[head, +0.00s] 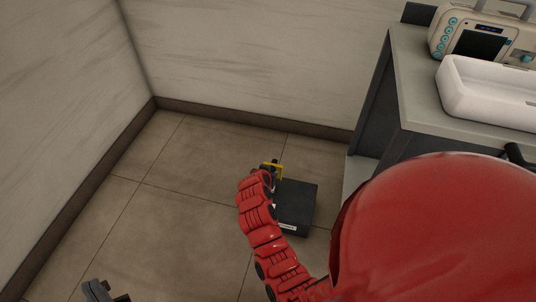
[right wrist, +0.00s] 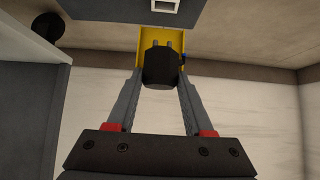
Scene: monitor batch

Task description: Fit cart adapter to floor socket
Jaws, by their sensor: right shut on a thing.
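The adapter is a black block with two pins (right wrist: 161,68), held between the fingers of my right gripper (right wrist: 160,80) in the right wrist view. A yellow piece (right wrist: 150,42) shows right behind it; I cannot tell whether they touch. In the head view my right gripper (head: 268,176) is largely hidden by my red arm, beside the yellow piece (head: 274,166). A dark flat box (head: 297,205) with a pale label lies on the floor just right of it. I cannot make out the socket opening for sure. My left gripper (head: 103,292) is cut off at the bottom left edge.
A grey counter (head: 415,85) with a white basin (head: 485,95) and a beige device (head: 480,40) stands at the right. Walls with a dark skirting close the back and left. The tiled floor (head: 170,200) left of the box is clear.

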